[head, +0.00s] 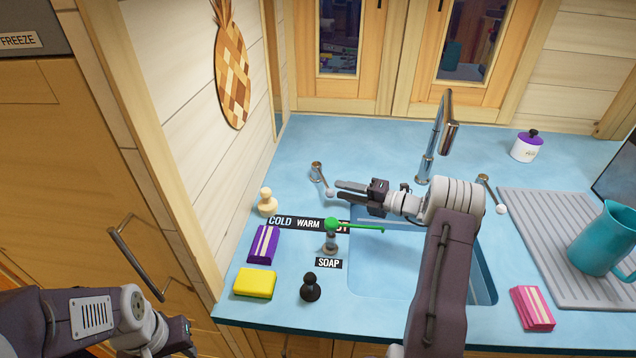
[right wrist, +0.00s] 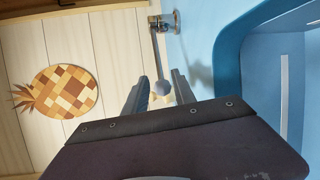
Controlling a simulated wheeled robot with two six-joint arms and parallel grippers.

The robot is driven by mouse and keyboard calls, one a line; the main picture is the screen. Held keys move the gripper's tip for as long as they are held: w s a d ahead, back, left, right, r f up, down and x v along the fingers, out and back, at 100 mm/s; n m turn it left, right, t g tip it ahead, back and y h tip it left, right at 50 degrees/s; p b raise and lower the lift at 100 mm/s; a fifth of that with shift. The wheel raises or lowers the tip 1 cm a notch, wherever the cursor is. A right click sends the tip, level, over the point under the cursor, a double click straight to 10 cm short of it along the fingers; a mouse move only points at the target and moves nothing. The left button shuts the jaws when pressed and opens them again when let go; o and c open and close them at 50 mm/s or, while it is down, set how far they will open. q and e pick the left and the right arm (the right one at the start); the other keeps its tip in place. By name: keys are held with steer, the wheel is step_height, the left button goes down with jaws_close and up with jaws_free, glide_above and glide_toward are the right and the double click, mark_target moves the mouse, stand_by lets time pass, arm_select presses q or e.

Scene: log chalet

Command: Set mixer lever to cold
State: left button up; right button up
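A chrome lever (head: 320,176) with a pale ball end stands on the blue counter, left of the tall tap (head: 436,140). A label strip reading COLD, WARM and HOT (head: 300,223) lies in front of it, its HOT end partly covered. My right gripper (head: 340,190) is open, its fingertips at the ball end. In the right wrist view the lever's ball (right wrist: 162,88) shows between the two fingers, which do not visibly grip it. My left gripper (head: 178,338) is low at the left, away from the counter; its fingers cannot be made out.
A green-topped soap dispenser (head: 332,228) stands in front of my right gripper. A second lever (head: 490,190) stands right of the tap. The sink (head: 385,262) lies under my right arm. A yellow sponge (head: 255,283), purple sponge (head: 263,244) and black stopper (head: 310,287) occupy the front left.

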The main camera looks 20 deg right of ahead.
mark_target(323, 178)
steer(key=x, duration=0.9)
jaws_close()
steer(key=shift+a+f, duration=0.1)
steer(key=shift+f, duration=0.15)
stand_by(1.0)
